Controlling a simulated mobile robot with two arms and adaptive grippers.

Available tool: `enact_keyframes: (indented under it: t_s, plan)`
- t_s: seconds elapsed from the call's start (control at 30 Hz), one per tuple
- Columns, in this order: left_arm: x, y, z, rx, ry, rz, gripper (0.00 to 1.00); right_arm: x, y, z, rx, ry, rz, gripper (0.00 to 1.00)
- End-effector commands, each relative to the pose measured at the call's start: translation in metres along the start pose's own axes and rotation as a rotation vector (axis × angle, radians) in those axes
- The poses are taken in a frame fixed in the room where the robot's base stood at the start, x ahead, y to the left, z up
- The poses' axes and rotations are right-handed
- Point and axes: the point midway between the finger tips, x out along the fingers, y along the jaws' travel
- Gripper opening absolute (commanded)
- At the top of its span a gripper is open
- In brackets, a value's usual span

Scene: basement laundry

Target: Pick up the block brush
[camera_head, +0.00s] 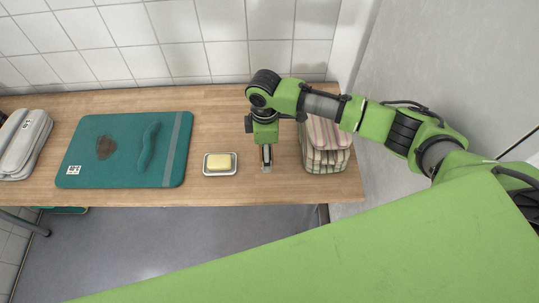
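I cannot pick out the block brush for certain. A dark brown oval patch (106,147) shows on the left part of a teal mat (90,176); I cannot tell whether it is a brush or a mark. A teal wavy thing (149,146) lies to its right. My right gripper (266,164) points down over the wooden table, between a soap dish and a striped stack. Its fingers look close together, and a small greyish shape shows at their tips; I cannot tell whether they hold anything. My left gripper is not in view.
A yellow block (219,161) sits on a small white dish (207,171), left of my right gripper. A striped, folded cloth-like stack (326,158) stands close on the right. Grey bundles (27,140) lie at the far left. A tiled wall (185,60) bounds the wooden table (225,194) behind.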

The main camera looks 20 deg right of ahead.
Motion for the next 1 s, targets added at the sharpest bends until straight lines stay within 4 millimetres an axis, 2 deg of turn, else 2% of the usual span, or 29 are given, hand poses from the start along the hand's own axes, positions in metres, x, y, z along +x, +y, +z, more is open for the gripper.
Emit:
enact_keyframes:
  t_s: [0.03, 0.17, 0.3, 0.5, 0.7, 1.0]
  plan:
    - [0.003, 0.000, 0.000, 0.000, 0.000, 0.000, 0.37, -0.012, -0.006, -0.010, -0.007, 0.006, 0.004, 0.42]
    - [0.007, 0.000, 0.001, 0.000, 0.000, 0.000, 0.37, -0.042, -0.023, -0.028, -0.006, 0.006, 0.005, 0.42]
    - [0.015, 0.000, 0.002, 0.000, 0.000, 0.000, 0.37, -0.056, -0.048, -0.055, -0.006, 0.004, 0.001, 0.42]
    - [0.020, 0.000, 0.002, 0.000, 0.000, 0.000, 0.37, -0.073, -0.071, -0.081, -0.003, 0.003, 0.002, 0.42]
    - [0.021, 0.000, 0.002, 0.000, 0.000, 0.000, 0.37, -0.080, -0.082, -0.091, -0.001, 0.000, 0.001, 0.42]
    - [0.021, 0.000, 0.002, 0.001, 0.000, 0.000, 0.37, -0.081, -0.083, -0.092, 0.001, 0.000, 0.001, 0.42]
